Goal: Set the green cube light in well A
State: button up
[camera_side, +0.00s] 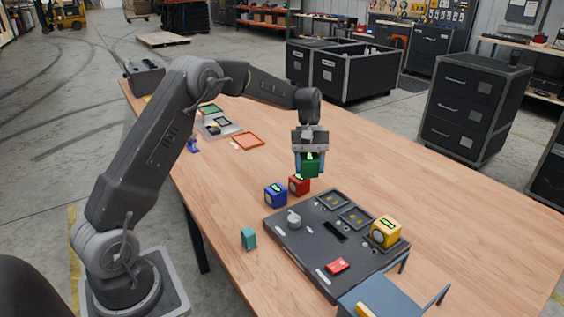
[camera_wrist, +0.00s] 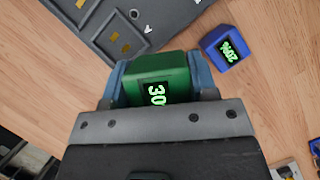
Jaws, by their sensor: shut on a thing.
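My gripper (camera_side: 311,162) is shut on the green cube light (camera_side: 310,167) and holds it in the air behind the dark board (camera_side: 282,237). In the wrist view the green cube (camera_wrist: 158,72) sits between both fingers, with a lit "30" on the face towards the camera. Two empty square wells with gold contacts show along the board's back edge, a left one (camera_side: 332,200) and a right one (camera_side: 356,217). The wrist view shows a well (camera_wrist: 122,40) with a small white letter beside it, too unclear to read surely.
A red cube (camera_side: 299,185) and a blue cube (camera_side: 276,195) stand close to the board's back left. A yellow cube (camera_side: 386,232) sits on the board's right end. A teal block (camera_side: 248,238) lies to the left. The table's right side is clear.

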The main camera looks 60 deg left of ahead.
aim_at(338, 205)
jog(key=w+d+n, duration=0.1)
jog(key=d+n, duration=0.1)
jog(key=w+d+n+t, duration=0.1)
jog(key=w+d+n, duration=0.1)
jog(key=w+d+n+t, duration=0.1)
jog(key=d+n, duration=0.1)
jog(key=shift+w+d+f+h, duration=0.15)
jog(key=shift+w+f+h, duration=0.05)
jog(key=shift+w+h, duration=0.1)
jog(key=shift+f, duration=1.7)
jog(key=shift+f, duration=1.55)
jog(key=o, duration=0.8)
jog(key=shift+s, duration=0.1)
jog(key=shift+o, duration=1)
jog(key=shift+r, duration=0.75)
notch_tip(338, 205, up, 8)
jog(key=shift+f, duration=0.2)
